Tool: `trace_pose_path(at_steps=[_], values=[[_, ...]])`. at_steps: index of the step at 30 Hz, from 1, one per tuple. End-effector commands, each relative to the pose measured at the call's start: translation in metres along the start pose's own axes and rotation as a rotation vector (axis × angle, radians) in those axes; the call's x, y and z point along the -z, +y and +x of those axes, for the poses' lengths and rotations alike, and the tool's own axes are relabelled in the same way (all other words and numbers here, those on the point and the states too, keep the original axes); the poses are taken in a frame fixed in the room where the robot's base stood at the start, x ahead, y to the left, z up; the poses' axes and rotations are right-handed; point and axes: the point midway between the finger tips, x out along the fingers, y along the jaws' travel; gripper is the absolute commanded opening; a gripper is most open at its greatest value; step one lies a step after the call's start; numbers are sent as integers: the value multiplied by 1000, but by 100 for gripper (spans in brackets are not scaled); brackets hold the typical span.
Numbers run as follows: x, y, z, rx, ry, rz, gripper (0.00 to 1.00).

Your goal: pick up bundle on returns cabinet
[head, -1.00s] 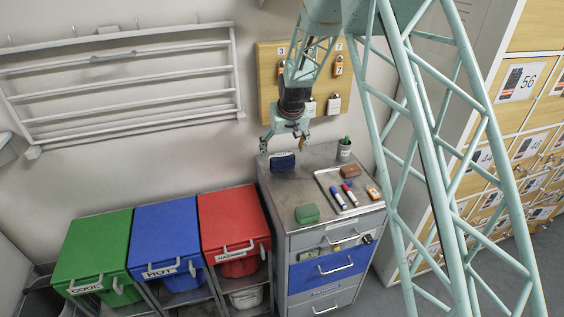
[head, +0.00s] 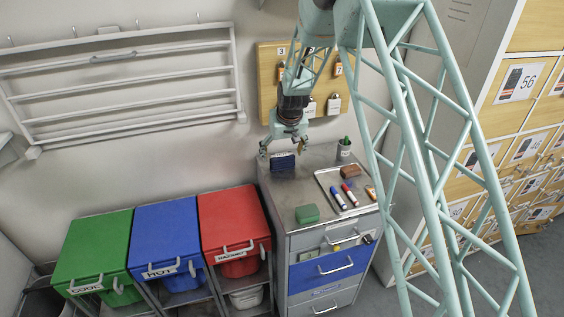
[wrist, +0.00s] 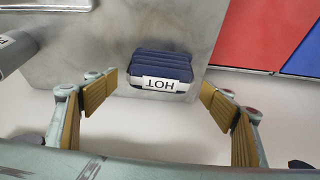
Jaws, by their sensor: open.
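The bundle (head: 283,162) is a small stack of folded dark blue cloth with a white label. It lies at the back left of the grey cabinet top (head: 295,190). In the wrist view the bundle (wrist: 162,68) shows its label reading HOT, upside down. My gripper (head: 283,149) is open and empty, just above the bundle in the head view. In the wrist view my gripper (wrist: 160,100) has its tan-padded fingers to the left and right of the bundle, apart from it.
A green block (head: 307,213), a tray (head: 325,180) with markers and a brown block (head: 350,171), and a pen cup (head: 344,150) share the cabinet top. The wall stands close behind. Red (head: 232,222), blue (head: 164,238) and green (head: 93,247) lidded bins stand to the left.

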Motion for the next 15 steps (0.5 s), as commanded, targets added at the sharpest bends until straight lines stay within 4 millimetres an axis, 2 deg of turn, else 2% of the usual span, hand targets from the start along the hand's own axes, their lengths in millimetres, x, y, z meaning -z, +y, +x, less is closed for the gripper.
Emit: trace_pose_path(at_steps=[7,15], values=[[-1,0,22,0,-2,0,76],[0,0,30,0,-1,0,76]])
